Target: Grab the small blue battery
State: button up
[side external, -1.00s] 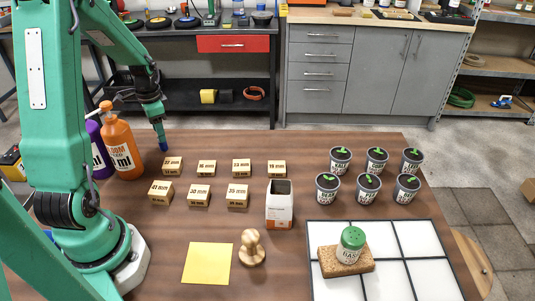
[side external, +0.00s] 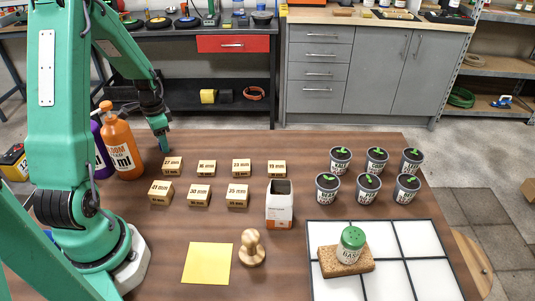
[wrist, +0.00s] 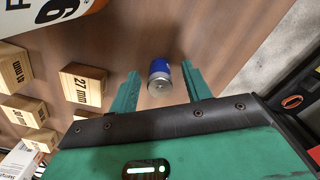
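The small blue battery (wrist: 160,75) has a blue body and a silver end. In the wrist view it sits on the brown table between the two green fingers of my gripper (wrist: 160,70), with a gap on each side. My gripper is open and does not visibly touch it. In the side view my gripper (side external: 165,147) is low at the far left part of the table, and the battery is hidden behind the fingers.
Wooden size blocks stand in two rows, the 27 mm block (wrist: 82,83) nearest. An orange bottle (side external: 122,143) and a purple bottle (side external: 99,150) stand left of my gripper. The table (side external: 320,145) is bare to the right behind the blocks.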

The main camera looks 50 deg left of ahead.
grip_shut()
jog(key=shift+r, duration=0.1)
jog(key=shift+r, duration=0.75)
notch_tip(320, 180, up, 2)
jog(key=shift+r, duration=0.15)
jog(key=w+d+r, duration=0.2)
jog(key=d+r, duration=0.5)
jog(key=d, duration=0.4)
jog(key=shift+w+d, duration=0.2)
jog(key=shift+w, duration=0.1)
